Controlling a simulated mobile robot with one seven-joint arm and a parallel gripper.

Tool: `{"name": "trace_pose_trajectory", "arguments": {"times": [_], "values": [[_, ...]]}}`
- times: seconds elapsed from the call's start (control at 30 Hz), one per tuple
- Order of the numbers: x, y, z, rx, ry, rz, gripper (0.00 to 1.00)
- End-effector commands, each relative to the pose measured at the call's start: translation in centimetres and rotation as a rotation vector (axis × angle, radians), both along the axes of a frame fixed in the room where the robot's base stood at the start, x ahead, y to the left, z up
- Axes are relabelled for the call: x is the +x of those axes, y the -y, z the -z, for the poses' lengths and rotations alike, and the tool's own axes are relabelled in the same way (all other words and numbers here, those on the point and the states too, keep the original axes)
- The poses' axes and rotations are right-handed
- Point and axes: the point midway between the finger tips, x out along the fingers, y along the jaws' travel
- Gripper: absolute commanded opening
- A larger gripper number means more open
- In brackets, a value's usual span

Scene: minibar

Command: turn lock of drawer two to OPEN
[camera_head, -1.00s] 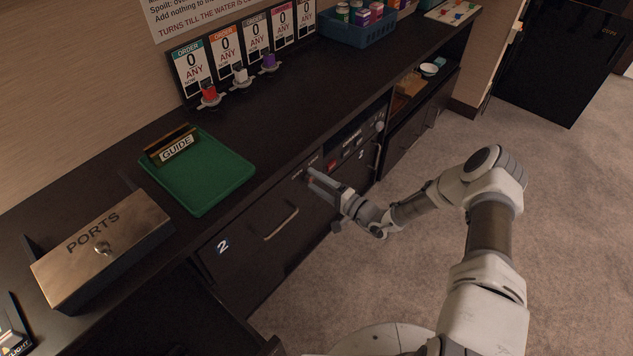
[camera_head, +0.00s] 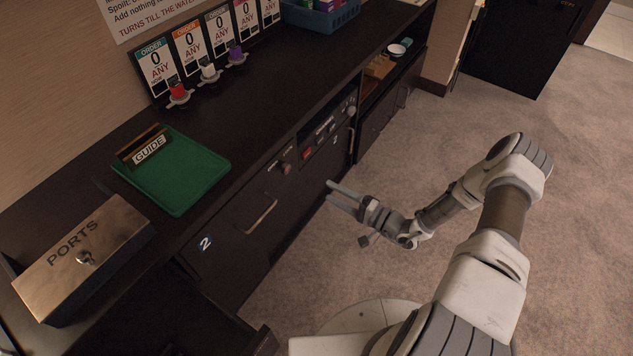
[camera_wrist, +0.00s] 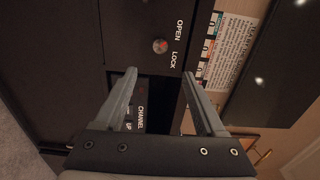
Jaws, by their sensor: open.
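Drawer two (camera_head: 232,243) has a dark front with a "2" label and a bar handle (camera_head: 262,215); it looks closed. Its lock knob (camera_head: 286,168) is small and round, at the upper right of that front. In the wrist view the knob (camera_wrist: 160,46) shows beside the words OPEN and LOCK; which word it points to is too small to tell. My gripper (camera_head: 331,191) is open and empty, out in front of the cabinet and apart from the knob. In the wrist view the knob lies beyond the fingertips (camera_wrist: 159,73), roughly centred between them.
A control panel (camera_head: 325,135) with knobs sits right of drawer two. The counter above holds a green tray (camera_head: 190,190) with a guide and a PORTS box (camera_head: 120,240). An open dark compartment is at the lower left.

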Motion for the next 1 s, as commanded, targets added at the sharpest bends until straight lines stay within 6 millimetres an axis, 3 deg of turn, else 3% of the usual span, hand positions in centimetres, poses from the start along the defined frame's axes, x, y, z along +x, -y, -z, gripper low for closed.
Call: {"name": "trace_pose_trajectory", "arguments": {"times": [0.23,0.83,1.0], "values": [[-1.6,2.1,0.0,0.001,0.0,0.0,0.72],[-1.8,2.2,-0.1,0.0,0.0,-0.003,0.72],[-1.6,2.0,-2.4,-0.021,0.001,-0.068,0.72]]}}
